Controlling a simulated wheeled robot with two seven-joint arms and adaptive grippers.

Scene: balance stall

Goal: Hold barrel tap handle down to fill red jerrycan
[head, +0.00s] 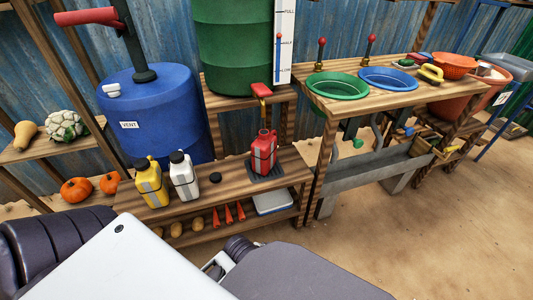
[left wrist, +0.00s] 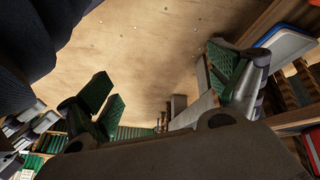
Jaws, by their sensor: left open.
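The green barrel (head: 235,55) stands on a raised wooden stand, with a level gauge (head: 285,42) beside it. Its tap has a red handle (head: 261,90) at the barrel's lower front. The open-topped red jerrycan (head: 264,153) stands upright on a dark grate (head: 268,171) on the low bench, below the tap. I cannot see any flow. My left gripper (left wrist: 160,82) is open and empty in the left wrist view, its green-padded fingers wide apart. In the head view my own arm fills the bottom, and the left fingers are mostly hidden. My right gripper is not in view.
A blue barrel (head: 158,115) marked VENT stands at left. A table at right holds a green bowl (head: 338,88) and a blue bowl (head: 388,80). The sandy floor at right is clear.

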